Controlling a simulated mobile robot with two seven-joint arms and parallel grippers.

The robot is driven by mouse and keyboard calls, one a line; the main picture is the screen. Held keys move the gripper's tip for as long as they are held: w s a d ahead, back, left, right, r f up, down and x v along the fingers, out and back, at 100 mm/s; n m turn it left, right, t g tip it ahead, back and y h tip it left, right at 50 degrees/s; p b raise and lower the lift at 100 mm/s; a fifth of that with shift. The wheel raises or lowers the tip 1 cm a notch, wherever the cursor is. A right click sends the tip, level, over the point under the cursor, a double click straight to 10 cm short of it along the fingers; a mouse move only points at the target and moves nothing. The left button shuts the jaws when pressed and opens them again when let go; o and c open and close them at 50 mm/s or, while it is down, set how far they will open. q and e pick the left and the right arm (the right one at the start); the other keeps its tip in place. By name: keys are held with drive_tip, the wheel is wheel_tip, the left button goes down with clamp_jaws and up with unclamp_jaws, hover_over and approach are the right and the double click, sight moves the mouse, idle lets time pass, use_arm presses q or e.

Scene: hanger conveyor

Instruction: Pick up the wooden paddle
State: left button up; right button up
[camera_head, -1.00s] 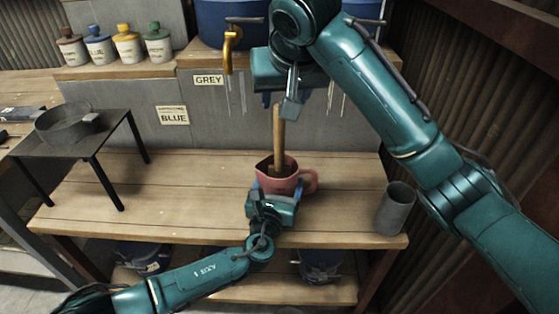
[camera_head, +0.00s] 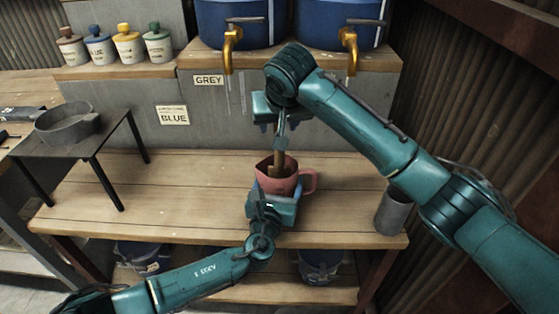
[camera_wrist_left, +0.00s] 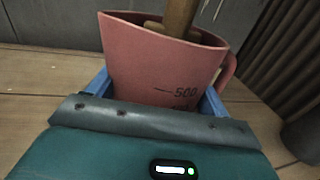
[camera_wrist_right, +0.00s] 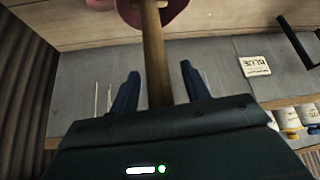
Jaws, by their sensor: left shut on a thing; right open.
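The wooden paddle (camera_wrist_right: 154,55) stands in the pink measuring jug (camera_head: 286,181), its handle rising out of the mouth. The paddle also shows in the left wrist view (camera_wrist_left: 180,16). The jug stands upright on the workbench. My left gripper (camera_head: 272,190) is shut on the jug, its blue fingers on either side of the body in the left wrist view. My right gripper (camera_wrist_right: 157,85) is open above the jug. In the right wrist view the paddle handle passes between its two fingers, with a gap on each side. The paddle's upper end is hidden by the gripper.
A grey cup (camera_head: 394,210) stands on the bench (camera_head: 130,205) at the right, close to my right arm. A small black table (camera_head: 70,143) with a round pan (camera_head: 68,124) is at left. Blue tanks (camera_head: 240,22) with brass taps (camera_head: 229,50) stand behind.

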drive_tip(key=shift+c, duration=0.2)
clamp_jaws()
idle(0.4)
